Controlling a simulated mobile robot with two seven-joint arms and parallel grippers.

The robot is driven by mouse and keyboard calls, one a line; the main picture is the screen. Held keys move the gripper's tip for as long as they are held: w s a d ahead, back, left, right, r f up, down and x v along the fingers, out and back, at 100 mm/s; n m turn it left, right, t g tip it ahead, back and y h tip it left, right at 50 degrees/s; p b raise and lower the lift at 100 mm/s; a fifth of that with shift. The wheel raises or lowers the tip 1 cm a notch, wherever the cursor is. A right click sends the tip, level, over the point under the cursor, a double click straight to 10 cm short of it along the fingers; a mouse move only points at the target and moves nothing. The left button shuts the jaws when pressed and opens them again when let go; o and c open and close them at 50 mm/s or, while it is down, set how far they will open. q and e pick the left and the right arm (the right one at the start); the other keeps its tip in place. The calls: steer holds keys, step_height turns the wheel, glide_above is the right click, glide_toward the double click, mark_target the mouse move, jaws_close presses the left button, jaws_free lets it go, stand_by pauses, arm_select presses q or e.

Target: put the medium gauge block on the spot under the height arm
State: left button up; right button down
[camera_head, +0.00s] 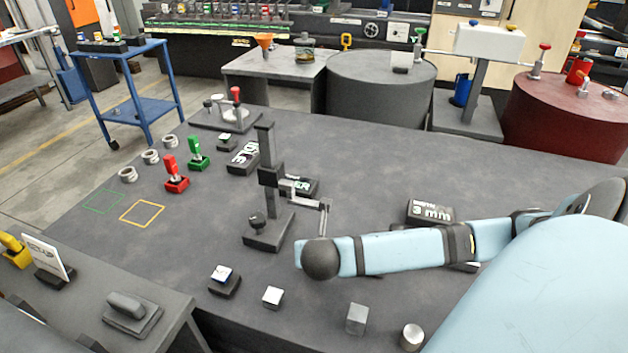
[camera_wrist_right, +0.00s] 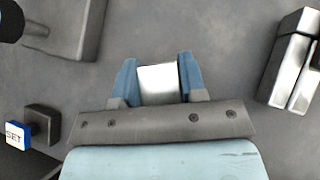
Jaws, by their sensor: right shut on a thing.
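My right gripper (camera_wrist_right: 158,64) is shut on a bright silver block (camera_wrist_right: 160,85), which sits between its two blue fingers in the right wrist view. I cannot confirm its size against other gauge blocks. In the head view my right arm comes in from the right and hides the gripper and block. The height stand (camera_head: 268,180) stands left of my arm, with its height arm (camera_head: 303,188) reaching right and a thin probe (camera_head: 325,217) hanging down. The spot under it is not clearly seen. The stand's base also shows in the wrist view (camera_wrist_right: 75,25). My left gripper is not in view.
Shiny metal blocks (camera_wrist_right: 296,60) lie right of the gripper. A small SET stand (camera_head: 224,282) is near the front edge, with a silver cube (camera_head: 273,297), grey block (camera_head: 357,318) and cylinder (camera_head: 411,337). A "3 mm" display (camera_head: 430,213) stands behind my arm.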

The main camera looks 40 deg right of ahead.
steer(key=w+d, duration=0.3)
steer(key=shift+w+f, duration=0.15)
steer(key=shift+w, duration=0.1)
steer(key=w+d, duration=0.1)
steer(key=w+d+b, duration=0.1)
steer(key=shift+w+d, duration=0.2)
steer(key=shift+w, duration=0.2)
steer(key=shift+f+b, duration=0.35)
steer(key=shift+f, duration=0.3)
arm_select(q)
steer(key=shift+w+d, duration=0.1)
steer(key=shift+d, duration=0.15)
arm_select(e)
steer(key=shift+r, duration=0.1)
steer(key=shift+a, duration=0.1)
steer(key=c, duration=0.7)
jaws_free()
steer(key=shift+s+f, duration=0.1)
steer(key=shift+f, duration=0.1)
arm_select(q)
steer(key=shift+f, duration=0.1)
